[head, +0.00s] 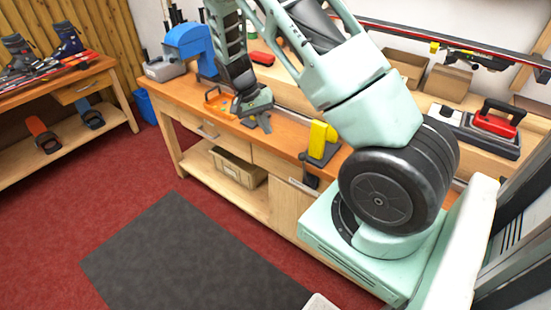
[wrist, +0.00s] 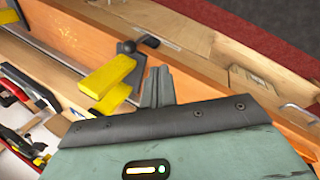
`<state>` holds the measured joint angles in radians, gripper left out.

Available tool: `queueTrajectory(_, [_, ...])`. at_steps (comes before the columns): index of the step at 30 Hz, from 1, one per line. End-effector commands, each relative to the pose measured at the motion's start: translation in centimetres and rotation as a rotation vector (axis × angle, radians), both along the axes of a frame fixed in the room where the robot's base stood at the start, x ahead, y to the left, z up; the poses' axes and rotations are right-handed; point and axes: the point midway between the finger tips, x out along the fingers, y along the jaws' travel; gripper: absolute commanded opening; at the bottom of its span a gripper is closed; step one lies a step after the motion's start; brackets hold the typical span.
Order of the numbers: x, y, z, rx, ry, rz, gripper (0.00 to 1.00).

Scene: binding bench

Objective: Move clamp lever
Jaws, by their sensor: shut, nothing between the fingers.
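A bench clamp with a yellow jaw (head: 322,136) on a grey base stands at the front edge of the wooden bench. My gripper (head: 266,125) is left of the clamp, over the bench's front edge. Its fingers (wrist: 160,72) are shut and empty. They look apart from the lever, but the exact gap cannot be told.
A blue machine (head: 188,45) and an orange tool (head: 216,104) are on the bench to the left. A bin (head: 237,168) sits on the lower shelf. The grey mat (head: 185,260) is clear.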

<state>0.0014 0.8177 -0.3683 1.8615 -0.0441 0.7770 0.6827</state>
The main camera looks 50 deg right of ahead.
Motion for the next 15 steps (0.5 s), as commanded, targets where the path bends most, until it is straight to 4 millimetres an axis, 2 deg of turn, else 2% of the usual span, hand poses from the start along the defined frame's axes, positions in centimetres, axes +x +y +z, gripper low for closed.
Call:
queueTrajectory(10, [-0.1, 0.0, -0.1, 0.000, 0.001, -0.001, 0.00])
queueTrajectory(15, [-0.7, -0.3, -1.5, 0.001, 0.005, -0.001, 0.00])
